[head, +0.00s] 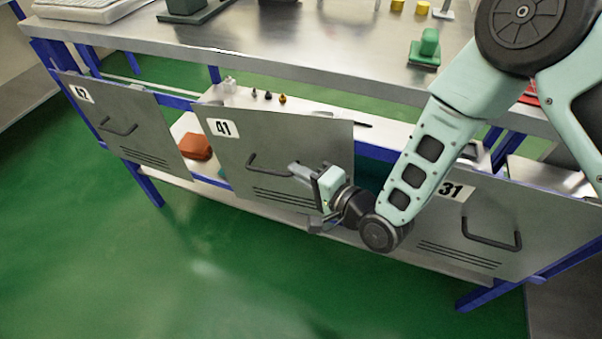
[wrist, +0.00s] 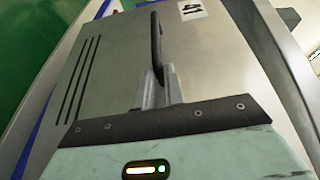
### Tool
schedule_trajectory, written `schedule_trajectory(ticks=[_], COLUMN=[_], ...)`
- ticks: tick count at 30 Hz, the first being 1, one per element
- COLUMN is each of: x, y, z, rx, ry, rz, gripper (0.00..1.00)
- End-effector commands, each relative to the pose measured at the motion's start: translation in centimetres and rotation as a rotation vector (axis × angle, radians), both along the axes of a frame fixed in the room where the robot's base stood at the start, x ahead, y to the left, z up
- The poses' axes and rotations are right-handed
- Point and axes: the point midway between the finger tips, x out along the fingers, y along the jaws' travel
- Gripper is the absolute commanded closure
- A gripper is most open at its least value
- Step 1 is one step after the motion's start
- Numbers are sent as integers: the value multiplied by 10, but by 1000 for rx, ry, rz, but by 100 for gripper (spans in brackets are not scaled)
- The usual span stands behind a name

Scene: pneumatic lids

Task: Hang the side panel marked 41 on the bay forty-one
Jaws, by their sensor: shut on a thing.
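The grey side panel marked 41 (head: 235,158) is in front of the bay forty-one (head: 330,109), between the panels marked 42 and 31. It is tilted in the head view, and the bay's shelf shows above its top edge. My gripper (head: 299,171) is shut on the dark handle (head: 262,163) of this panel, at the handle's right end. In the wrist view, the fingertips (wrist: 160,88) close around the handle (wrist: 156,40), with the panel (wrist: 120,65) and its 41 label behind. Whether the panel touches its hanging points cannot be told.
Panel 42 (head: 125,115) is at the left and panel 31 (head: 500,235) at the right, both on the blue frame. Small bottles (head: 268,96) and a red-brown object (head: 197,146) are on the shelf. The metal bench top (head: 290,40) is above. Green floor lies clear in front.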

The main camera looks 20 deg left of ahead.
Motion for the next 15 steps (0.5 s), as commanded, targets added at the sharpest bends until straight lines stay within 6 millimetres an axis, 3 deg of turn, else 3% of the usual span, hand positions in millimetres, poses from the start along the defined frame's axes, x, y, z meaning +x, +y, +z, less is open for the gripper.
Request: schedule_trajectory(ticks=[7, 15], x=[-2, -18], y=[1, 3], z=[1, 0], rx=[4, 3], ry=[-2, 0], rz=[1, 5], gripper=[100, 100])
